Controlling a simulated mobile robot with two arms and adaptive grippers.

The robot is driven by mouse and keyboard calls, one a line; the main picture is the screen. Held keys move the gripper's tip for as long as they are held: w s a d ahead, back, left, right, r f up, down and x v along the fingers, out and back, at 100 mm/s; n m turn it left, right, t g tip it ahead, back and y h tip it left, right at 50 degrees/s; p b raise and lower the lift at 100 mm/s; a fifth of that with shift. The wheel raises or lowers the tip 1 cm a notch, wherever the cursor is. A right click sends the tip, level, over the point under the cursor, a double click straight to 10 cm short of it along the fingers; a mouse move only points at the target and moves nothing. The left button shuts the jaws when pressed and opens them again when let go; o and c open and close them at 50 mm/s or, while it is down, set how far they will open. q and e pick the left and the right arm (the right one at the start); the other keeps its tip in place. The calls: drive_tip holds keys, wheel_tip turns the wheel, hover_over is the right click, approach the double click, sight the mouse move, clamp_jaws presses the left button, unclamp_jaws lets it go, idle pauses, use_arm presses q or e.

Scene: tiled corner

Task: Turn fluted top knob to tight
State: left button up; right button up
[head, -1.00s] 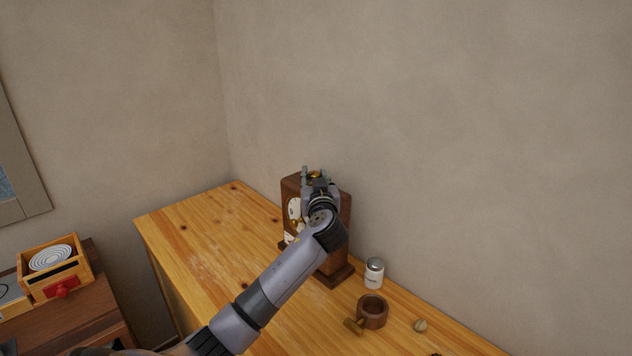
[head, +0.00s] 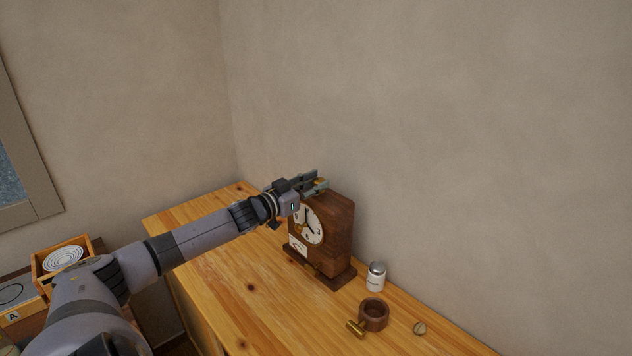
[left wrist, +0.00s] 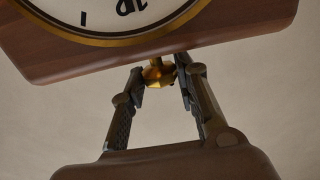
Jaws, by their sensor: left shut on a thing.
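A brown wooden clock (head: 340,228) with a white dial stands on the wooden bench. Its brass top knob (head: 321,184) is mostly hidden by my fingers in the head view. In the left wrist view the knob (left wrist: 158,73) juts from the clock's wooden top (left wrist: 62,58), with a finger on each side. My left gripper (head: 313,182) reaches in from the left above the clock and is shut on the knob. It also shows in the left wrist view (left wrist: 161,80). My right gripper is in neither view.
A white jar (head: 376,277), a brown wooden ring with a brass handle (head: 374,313) and a small round piece (head: 420,328) stand right of the clock along the bench (head: 250,300). The wall is close behind. The bench left of the clock is clear.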

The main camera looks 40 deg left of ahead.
use_arm(q)
drive_tip(key=m+h, duration=0.1)
drive_tip(key=m+h+b, duration=0.1)
drive_tip(key=h, duration=0.1)
drive_tip(key=shift+a+r+g, duration=0.1)
drive_tip(key=shift+a+g, duration=0.2)
drive_tip(key=shift+a, duration=0.05)
drive_tip(key=m+h+b, duration=0.1)
drive_tip(key=h, duration=0.1)
drive_tip(key=shift+w+m+g+h, duration=0.1)
drive_tip(key=shift+m+g+h, duration=0.2)
drive_tip(key=shift+g, duration=0.1)
drive_tip(key=m+h+b, duration=0.1)
drive_tip(key=m+g+h+b, duration=0.1)
drive_tip(key=h+b, duration=0.1)
drive_tip(key=shift+a+f+g, duration=0.1)
drive_tip(key=shift+f+g, duration=0.2)
drive_tip(key=shift+w+r+m+g+h+b, duration=0.15)
drive_tip(key=shift+m+g+h+b, duration=0.9)
drive_tip(key=shift+b, duration=0.75)
drive_tip(key=o, duration=1.2)
drive_tip(key=shift+c, duration=0.2)
